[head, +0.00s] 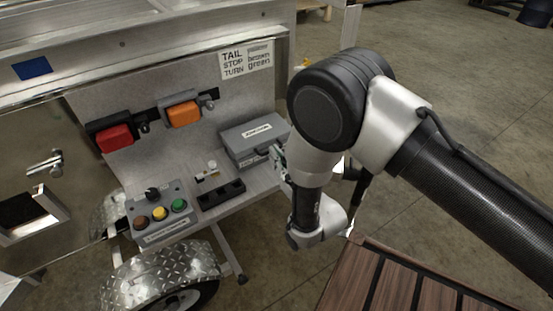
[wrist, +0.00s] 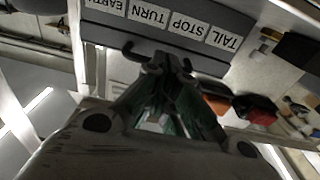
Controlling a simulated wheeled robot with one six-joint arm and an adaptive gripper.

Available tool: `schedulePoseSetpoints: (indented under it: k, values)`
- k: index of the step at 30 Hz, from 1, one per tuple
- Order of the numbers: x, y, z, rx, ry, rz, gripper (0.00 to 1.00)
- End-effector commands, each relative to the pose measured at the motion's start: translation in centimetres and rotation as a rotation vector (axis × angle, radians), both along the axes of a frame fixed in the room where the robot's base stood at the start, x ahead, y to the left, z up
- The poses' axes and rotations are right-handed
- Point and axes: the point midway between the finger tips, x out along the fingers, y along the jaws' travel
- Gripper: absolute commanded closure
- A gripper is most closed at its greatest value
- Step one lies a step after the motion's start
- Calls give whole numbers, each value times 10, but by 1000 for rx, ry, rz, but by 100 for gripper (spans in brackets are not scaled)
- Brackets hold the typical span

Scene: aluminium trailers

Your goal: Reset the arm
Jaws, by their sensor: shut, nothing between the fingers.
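My arm reaches in from the right in the head view and bends down in front of the trailer's grey shelf panel. My gripper (head: 280,160) is mostly hidden behind my wrist there, close to the right end of a grey lidded box (head: 252,140). In the wrist view my gripper (wrist: 160,62) is shut and empty. Its fingertips are close to a dark grey face (wrist: 225,66) with labels reading TAIL, STOP, TURN and EARTH, upside down. I cannot tell whether they touch it.
A red lamp (head: 114,138) and an orange lamp (head: 183,114) are on the panel. A control box (head: 160,215) with coloured buttons and a black block (head: 221,194) stand on the shelf. Below is a wheel fender (head: 160,275). A slatted wooden surface (head: 395,285) is at lower right.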

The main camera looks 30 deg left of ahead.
Motion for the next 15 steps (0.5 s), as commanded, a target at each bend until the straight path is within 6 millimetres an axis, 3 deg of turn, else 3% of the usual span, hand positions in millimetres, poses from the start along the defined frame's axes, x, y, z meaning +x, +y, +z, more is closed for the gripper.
schedulePoseSetpoints:
  k: [9, 15]
  values:
    - [0, 0, 65, 2, 0, 0, 100]
    - [0, 0, 85, 0, 0, 0, 100]
